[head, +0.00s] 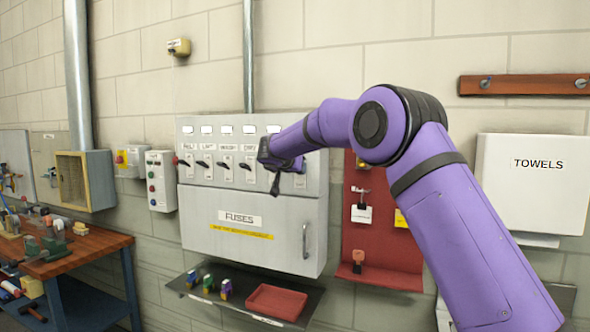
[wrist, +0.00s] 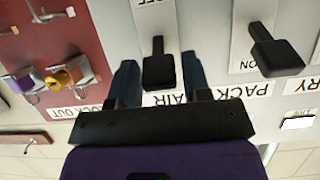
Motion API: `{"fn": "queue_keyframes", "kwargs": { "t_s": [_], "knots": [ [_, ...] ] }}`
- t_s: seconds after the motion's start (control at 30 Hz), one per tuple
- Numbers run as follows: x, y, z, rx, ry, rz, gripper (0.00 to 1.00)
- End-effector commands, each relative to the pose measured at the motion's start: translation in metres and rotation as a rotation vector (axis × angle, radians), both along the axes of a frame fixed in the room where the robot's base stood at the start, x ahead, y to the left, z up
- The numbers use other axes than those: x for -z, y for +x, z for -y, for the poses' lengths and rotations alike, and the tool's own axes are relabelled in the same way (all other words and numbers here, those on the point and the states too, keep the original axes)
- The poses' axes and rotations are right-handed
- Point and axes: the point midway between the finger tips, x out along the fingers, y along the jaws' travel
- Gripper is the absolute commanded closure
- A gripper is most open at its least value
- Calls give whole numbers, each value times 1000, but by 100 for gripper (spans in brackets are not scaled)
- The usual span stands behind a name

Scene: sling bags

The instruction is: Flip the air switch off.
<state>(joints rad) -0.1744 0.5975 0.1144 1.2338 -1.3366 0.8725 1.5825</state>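The air switch (wrist: 158,72) is a black lever on a white plate, marked AIR, in the upside-down wrist view. Its wide end lies toward the AIR label, away from the OFF marking at the picture's top edge. My gripper (wrist: 158,62) is open, with one blue finger on each side of this lever. Gaps show between lever and fingers, and nothing is held. In the head view my gripper (head: 282,158) is at the right part of the grey switch panel (head: 318,180), and my arm hides the air switch's plate there.
The PACK lever (wrist: 272,50) stands close beside one finger. Several similar levers line the panel to the left. A red lockout board (head: 385,240) with padlocks adjoins the panel. Below are a fuse door with a handle (head: 305,240) and a shelf holding a red tray (head: 277,302).

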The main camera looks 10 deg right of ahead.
Motion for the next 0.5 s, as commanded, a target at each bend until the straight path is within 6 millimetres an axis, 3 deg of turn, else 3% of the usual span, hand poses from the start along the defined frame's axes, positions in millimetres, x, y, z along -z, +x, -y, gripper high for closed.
{"fn": "queue_keyframes", "kwargs": {
  "t_s": [0.03,0.13,0.5],
  "knots": [
    [0,0,0,0,0,0,68],
    [0,0,0,0,0,0,91],
    [2,-2,-2,0,-30,36,92]
  ]
}}
